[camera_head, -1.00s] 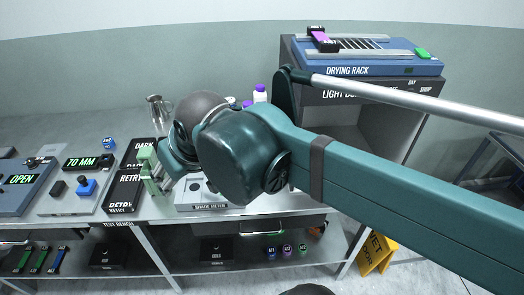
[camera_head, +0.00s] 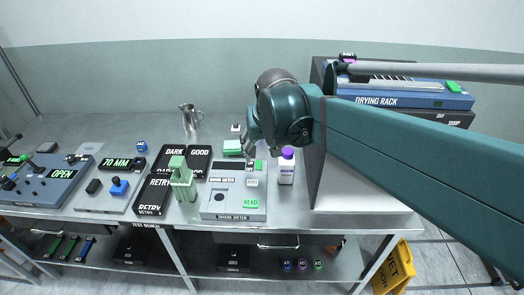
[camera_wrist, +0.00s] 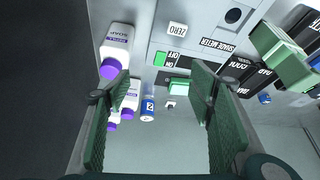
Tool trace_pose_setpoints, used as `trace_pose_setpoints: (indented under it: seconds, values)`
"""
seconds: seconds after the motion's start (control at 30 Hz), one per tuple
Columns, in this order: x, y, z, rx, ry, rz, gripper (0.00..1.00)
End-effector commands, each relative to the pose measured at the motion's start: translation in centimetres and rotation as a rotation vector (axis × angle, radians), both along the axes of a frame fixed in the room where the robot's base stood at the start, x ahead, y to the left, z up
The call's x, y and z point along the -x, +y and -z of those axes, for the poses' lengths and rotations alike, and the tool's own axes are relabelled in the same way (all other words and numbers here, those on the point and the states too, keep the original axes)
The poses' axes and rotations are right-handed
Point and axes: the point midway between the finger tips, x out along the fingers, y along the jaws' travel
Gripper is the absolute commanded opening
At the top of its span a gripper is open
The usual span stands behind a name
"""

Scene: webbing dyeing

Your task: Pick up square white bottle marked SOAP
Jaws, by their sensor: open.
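A square white bottle with a purple cap (camera_head: 286,170) stands on the bench right of the shade meter, close to the grey cabinet. In the wrist view a white, purple-capped bottle whose label appears to read SOAP (camera_wrist: 117,44) is at upper left, beyond the left finger. Two more purple-capped white bottles show partly in the wrist view, one (camera_wrist: 131,92) behind the left finger. My gripper (camera_head: 252,140) is above the bench, left of the bottle in the head view. In the wrist view my gripper (camera_wrist: 160,105) is open, with nothing held between its fingers.
The shade meter (camera_head: 218,203) lies left of the bottle. The grey cabinet (camera_head: 326,185) under the drying rack (camera_head: 395,92) closes off the right. A metal jug (camera_head: 189,115) stands farther back.

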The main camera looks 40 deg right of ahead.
Motion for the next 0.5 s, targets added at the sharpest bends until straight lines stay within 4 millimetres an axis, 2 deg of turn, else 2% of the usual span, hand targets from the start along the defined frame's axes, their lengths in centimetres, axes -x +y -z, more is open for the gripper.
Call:
trace_pose_setpoints:
  seconds: [0.03, 0.2, 0.5]
  values:
    - [0.2, -1.4, -0.2, -0.003, 0.005, 0.029, 0.54]
    - [1.2, -4.9, 0.1, -0.016, 0.026, 0.105, 0.54]
    - [2.6, -8.7, 0.5, -0.032, 0.046, 0.192, 0.54]
